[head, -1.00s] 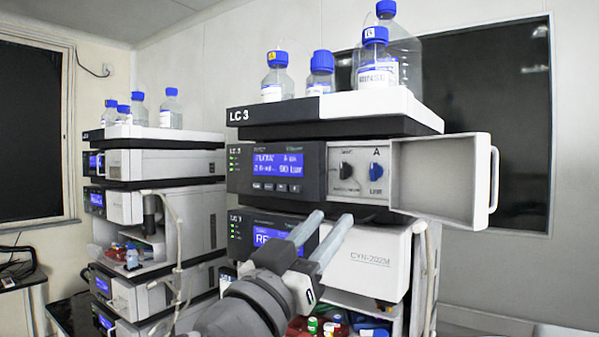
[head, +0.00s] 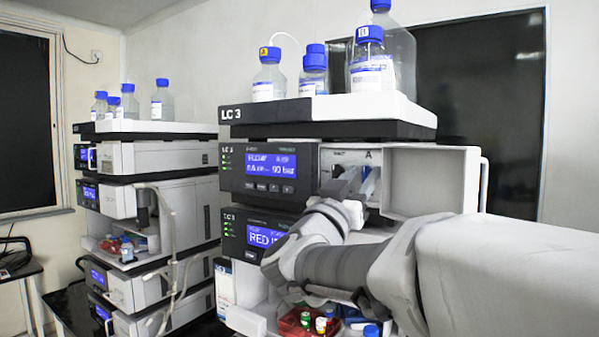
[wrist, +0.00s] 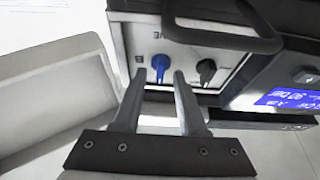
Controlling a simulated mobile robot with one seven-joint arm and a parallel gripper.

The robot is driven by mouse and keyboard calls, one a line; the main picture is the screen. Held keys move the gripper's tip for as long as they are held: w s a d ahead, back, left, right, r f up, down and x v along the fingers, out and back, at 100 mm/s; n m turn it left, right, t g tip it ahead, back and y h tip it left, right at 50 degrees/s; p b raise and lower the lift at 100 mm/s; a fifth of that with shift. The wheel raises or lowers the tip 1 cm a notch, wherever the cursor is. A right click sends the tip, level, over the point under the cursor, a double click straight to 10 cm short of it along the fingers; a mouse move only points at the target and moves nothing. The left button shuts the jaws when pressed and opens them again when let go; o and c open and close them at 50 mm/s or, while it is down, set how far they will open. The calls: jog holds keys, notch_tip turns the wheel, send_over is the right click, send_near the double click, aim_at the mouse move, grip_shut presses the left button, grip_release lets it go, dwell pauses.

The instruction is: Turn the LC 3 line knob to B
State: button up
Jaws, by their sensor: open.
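The LC 3 stack (head: 266,113) stands in the middle of the head view. Its valve panel has a blue knob under the letter A; in the head view the blue knob (head: 373,178) is mostly behind my fingers. In the wrist view the blue knob (wrist: 160,65) shows between my two fingertips, with a black knob (wrist: 206,70) just to the right of the right finger. My gripper (wrist: 159,76) is open and empty. One fingertip lies on each side of the blue knob; I cannot tell whether they touch it. In the head view my gripper (head: 356,182) is at the panel.
The panel's door (head: 428,182) stands open on the right, close to my arm; it fills the left of the wrist view. Capped bottles (head: 270,76) stand on top of the stack. A second stack (head: 160,165) is at the left. Small colored-cap vials (head: 320,323) sit below.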

grip_shut()
dwell(0.3)
jog(key=shift+f+m+b, duration=0.1)
jog(key=shift+m+b, duration=0.3)
jog(key=shift+b, duration=0.05)
jog(key=m+g+h+b, duration=0.1)
jog(key=m, duration=0.1)
jog(key=m+h+b, duration=0.1)
jog(key=m, duration=0.1)
jog(key=shift+w+f+g+b, duration=0.1)
jog(key=shift+g+b, duration=0.2)
jog(key=shift+g, duration=0.1)
jog(key=m+g+b, duration=0.1)
jog(key=m, duration=0.2)
jog(key=m+g+h+b, duration=0.1)
jog(key=m+g, duration=0.1)
jog(key=m, duration=0.2)
jog(key=shift+m+h+b, duration=0.3)
jog(key=shift+b, duration=0.05)
jog(key=m+g, duration=0.1)
jog(key=m, duration=0.1)
jog(key=m+g, duration=0.1)
jog(key=m, duration=0.2)
jog(key=shift+r+g+b, duration=0.2)
jog(key=shift+g+b, duration=0.1)
jog(key=m, duration=0.2)
jog(key=m+g+y, duration=0.1)
jog(key=m, duration=0.2)
jog(key=shift+g, duration=0.3)
jog(key=shift+y, duration=0.3)
